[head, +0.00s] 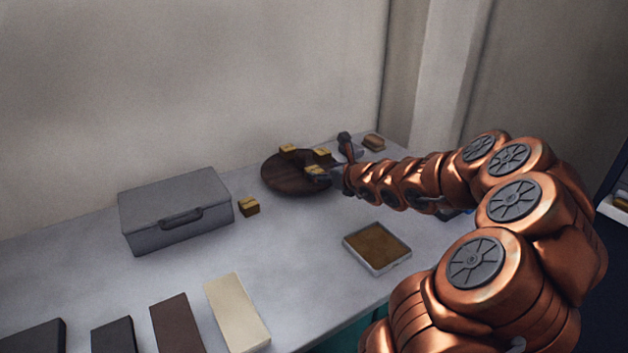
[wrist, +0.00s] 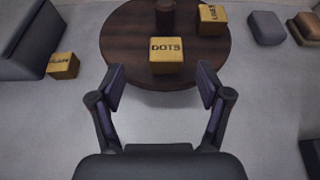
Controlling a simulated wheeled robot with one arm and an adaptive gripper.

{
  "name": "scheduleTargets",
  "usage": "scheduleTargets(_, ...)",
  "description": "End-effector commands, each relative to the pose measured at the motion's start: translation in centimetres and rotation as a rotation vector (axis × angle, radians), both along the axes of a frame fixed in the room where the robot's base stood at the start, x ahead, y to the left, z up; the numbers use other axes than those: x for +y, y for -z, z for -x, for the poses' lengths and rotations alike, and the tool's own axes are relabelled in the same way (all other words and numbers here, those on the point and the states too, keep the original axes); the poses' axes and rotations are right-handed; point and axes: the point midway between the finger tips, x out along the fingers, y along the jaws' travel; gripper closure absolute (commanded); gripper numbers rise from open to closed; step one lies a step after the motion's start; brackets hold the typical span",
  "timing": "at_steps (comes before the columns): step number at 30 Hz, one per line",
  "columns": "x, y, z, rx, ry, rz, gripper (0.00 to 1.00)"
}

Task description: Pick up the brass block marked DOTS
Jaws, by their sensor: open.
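The brass block marked DOTS (wrist: 166,55) sits near the front edge of a round dark wooden board (wrist: 122,55), its marked face readable in the wrist view. In the head view it appears to be the block (head: 312,170) nearest my gripper (head: 320,176). In the wrist view my gripper (wrist: 160,87) is open and empty. Its fingers are spread wider than the DOTS block, which lies ahead, between the lines of the two fingertips and apart from them. Another brass block, its mark looking like LINES (wrist: 212,18), stands behind right on the board.
A third marked brass block (wrist: 63,65) is on the table beside the grey case (head: 175,210). A dark cylinder (wrist: 165,15) stands behind DOTS. A shallow tray (head: 376,248) and several flat slabs (head: 237,310) lie nearer the front.

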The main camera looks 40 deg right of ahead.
Motion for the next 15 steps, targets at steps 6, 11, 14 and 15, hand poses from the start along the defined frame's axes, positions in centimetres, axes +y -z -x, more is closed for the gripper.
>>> scheduleTargets(6,-0.8,1.1,-1.0,0.008,0.024,-0.027,0.23)
scheduleTargets(11,-0.7,1.5,-2.2,0.006,0.021,-0.024,0.23)
scheduleTargets(14,-0.8,1.6,-2.6,0.007,0.02,-0.023,0.23)
scheduleTargets(15,-0.8,1.7,-2.9,0.008,0.022,-0.024,0.23)
